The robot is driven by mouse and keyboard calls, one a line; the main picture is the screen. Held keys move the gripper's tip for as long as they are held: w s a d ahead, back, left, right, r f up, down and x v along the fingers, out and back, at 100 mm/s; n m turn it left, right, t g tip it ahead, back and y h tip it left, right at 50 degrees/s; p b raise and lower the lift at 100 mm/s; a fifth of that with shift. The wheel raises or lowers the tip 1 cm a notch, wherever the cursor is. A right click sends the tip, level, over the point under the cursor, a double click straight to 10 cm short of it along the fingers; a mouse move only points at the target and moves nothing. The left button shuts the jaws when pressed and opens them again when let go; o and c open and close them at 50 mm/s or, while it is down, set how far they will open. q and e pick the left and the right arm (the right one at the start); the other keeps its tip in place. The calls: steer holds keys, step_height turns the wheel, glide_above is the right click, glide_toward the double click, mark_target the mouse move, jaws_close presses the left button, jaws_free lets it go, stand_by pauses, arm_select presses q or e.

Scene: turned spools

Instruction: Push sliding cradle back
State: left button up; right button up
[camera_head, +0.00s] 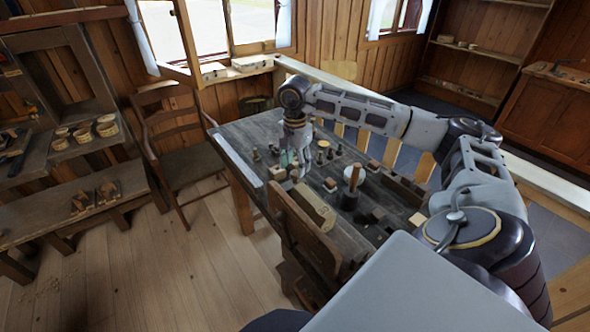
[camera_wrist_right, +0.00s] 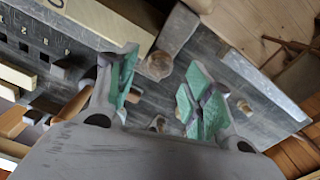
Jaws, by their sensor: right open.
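My right gripper (camera_head: 294,165) points down over the far left part of the dark workbench (camera_head: 240,150). Its green-padded fingers are open, with a clear gap between them; they also show in the wrist view (camera_wrist_right: 162,95). I cannot tell for certain which part is the sliding cradle. A pale wooden block (camera_head: 277,173) sits beside the gripper in the head view. My left gripper is out of view.
An upright post (camera_head: 353,178) and several small turned pieces stand on the bench. A strip with numbers and holes (camera_wrist_right: 35,45) shows at the wrist view's left.

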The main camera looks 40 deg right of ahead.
steer(key=shift+f, duration=1.45)
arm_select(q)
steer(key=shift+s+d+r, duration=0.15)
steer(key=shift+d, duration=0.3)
arm_select(e)
jaws_close()
